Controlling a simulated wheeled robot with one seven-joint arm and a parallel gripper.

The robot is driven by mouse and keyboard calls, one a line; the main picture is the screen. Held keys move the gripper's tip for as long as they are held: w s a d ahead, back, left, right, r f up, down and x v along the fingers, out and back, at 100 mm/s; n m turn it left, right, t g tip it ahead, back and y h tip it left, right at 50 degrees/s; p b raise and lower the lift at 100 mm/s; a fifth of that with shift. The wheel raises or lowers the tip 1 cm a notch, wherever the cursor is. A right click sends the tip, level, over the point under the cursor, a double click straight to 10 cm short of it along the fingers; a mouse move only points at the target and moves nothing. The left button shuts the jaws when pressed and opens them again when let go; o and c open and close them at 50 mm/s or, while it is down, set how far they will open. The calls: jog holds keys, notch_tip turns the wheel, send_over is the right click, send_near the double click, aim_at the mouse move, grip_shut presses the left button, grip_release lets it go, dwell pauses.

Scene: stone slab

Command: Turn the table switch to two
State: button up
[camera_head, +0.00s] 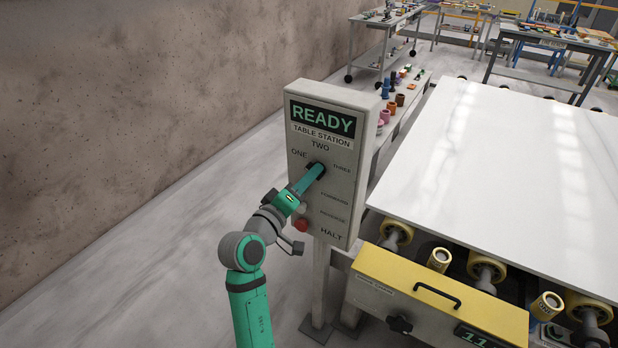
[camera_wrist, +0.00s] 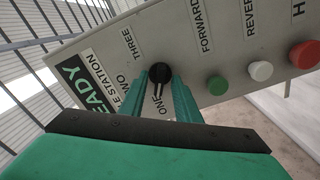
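The table station panel (camera_head: 331,230) stands upright with a READY display and a switch labelled ONE, TWO and THREE. The switch is a black knob (camera_wrist: 159,72), and its pointer points toward the ONE label (camera_wrist: 168,106). The TWO label (camera_wrist: 129,84) is to the left of the pointer in the wrist view. My gripper (camera_wrist: 160,78) is at the panel, with one green finger on each side of the knob. The fingers look open, with small gaps to the knob. In the head view my gripper (camera_head: 316,168) covers most of the knob.
The panel also has a green button (camera_wrist: 217,85), a white button (camera_wrist: 261,71) and a red HALT button (camera_wrist: 304,54). A large white slab (camera_head: 500,150) lies on rollers to the right. The floor at left is clear.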

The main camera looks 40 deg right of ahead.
jog(key=shift+w+d, duration=0.1)
jog(key=c, duration=0.7)
jog(key=shift+d, duration=0.1)
grip_shut()
jog(key=shift+s, duration=0.2)
jog(key=shift+m, duration=0.4)
jog(key=m, duration=1.1)
jog(key=shift+s+d, duration=0.1)
jog(key=shift+s, duration=0.05)
jog(key=shift+f, duration=0.1)
